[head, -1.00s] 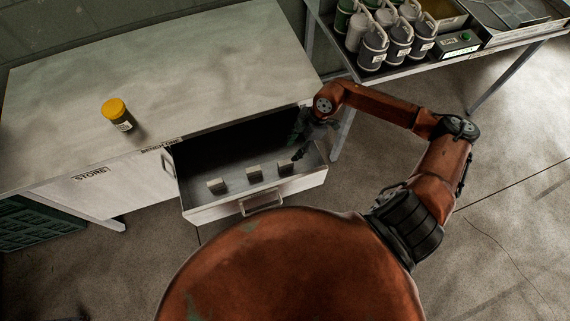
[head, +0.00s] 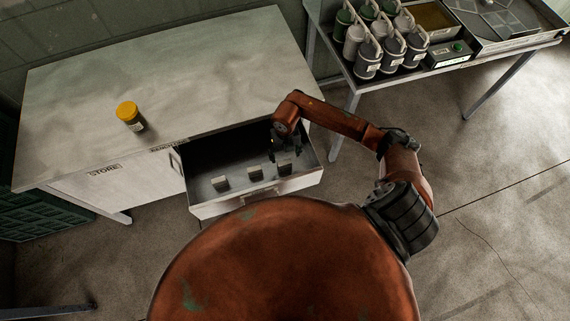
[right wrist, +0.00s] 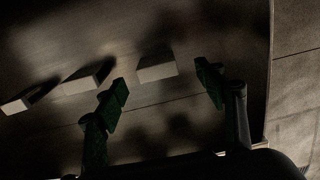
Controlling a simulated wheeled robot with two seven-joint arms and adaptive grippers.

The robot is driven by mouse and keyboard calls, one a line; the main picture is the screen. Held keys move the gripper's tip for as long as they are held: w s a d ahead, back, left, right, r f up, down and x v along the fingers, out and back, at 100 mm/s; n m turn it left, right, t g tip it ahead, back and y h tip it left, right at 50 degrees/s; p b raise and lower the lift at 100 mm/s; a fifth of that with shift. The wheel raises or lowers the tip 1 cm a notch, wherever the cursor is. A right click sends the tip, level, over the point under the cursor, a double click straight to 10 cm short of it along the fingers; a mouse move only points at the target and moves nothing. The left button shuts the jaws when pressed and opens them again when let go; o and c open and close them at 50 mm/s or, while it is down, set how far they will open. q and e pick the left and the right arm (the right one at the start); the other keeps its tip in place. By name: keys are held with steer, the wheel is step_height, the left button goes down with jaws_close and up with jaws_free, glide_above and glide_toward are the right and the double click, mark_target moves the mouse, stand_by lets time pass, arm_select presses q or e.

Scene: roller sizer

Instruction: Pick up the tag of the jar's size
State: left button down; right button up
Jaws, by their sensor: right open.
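A jar with a yellow lid (head: 129,115) stands on the bench top, its label too small to read. Three small pale tags (head: 220,183) sit in a row in the open drawer; the middle tag (head: 255,173) and the right tag (head: 284,166) stand beside it. My right gripper (head: 287,155) is over the drawer, close to the right tag. In the right wrist view its green fingers (right wrist: 163,90) are apart, with one tag (right wrist: 157,68) lying beyond and between them. Nothing is held. The tags' markings cannot be read. My left gripper is not seen.
The drawer (head: 205,209) is pulled out from the bench (head: 190,75), its walls around the tags. A side table (head: 342,72) at the upper right carries several grey and green containers (head: 367,58). A green crate (head: 35,205) is at the far left.

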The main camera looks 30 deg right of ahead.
mark_target(285, 162)
steer(key=f, duration=0.6)
steer(key=shift+s+a+f, duration=0.1)
steer(key=shift+s+a, duration=0.15)
steer(key=shift+a, duration=0.15)
steer(key=c, duration=1.1)
